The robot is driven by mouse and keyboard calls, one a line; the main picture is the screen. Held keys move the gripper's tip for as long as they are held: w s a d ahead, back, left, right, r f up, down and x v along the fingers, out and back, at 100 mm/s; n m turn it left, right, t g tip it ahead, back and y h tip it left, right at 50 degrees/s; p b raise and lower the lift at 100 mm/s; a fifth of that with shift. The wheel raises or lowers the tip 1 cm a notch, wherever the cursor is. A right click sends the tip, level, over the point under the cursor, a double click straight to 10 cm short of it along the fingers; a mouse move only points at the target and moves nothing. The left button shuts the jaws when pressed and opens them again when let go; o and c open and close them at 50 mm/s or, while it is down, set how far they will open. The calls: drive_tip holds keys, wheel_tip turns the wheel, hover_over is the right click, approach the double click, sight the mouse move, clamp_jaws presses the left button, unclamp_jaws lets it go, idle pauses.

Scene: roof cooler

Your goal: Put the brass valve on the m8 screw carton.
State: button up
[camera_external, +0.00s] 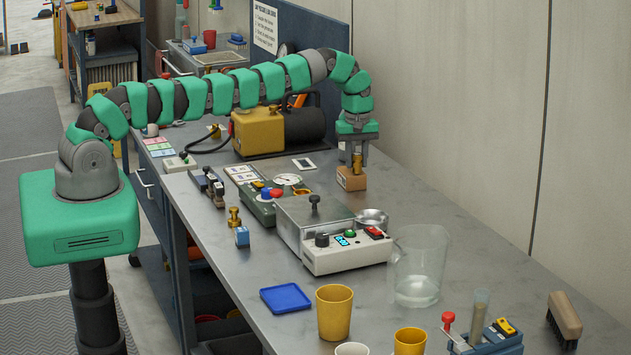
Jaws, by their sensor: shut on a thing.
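My gripper (357,152) is at the far right part of the bench, pointing down and shut on the brass valve (357,163). The valve is small and gold-coloured, and its upper part is hidden between the fingers. Directly below it is a small brown carton (350,181), which I take to be the m8 screw carton; its print is too small to read. The valve's lower end is at the carton's top. I cannot tell whether it rests there or hangs just above.
A grey control box (347,259) and a clear jug (417,268) stand in front of the carton. A yellow compressor (259,132) is behind left. Another brass fitting (234,217) stands by a blue block (242,236). Bare bench lies right of the carton, towards the wall.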

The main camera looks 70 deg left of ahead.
sight(357, 153)
drive_tip(key=shift+f, duration=0.15)
drive_tip(key=shift+f, duration=0.1)
drive_tip(key=o, duration=1.1)
drive_tip(key=shift+r+p, duration=0.4)
drive_tip(key=shift+r, duration=1.65)
drive_tip(key=shift+s+r+p, duration=0.1)
drive_tip(key=shift+r+p, duration=1.35)
drive_tip(key=shift+r, duration=0.3)
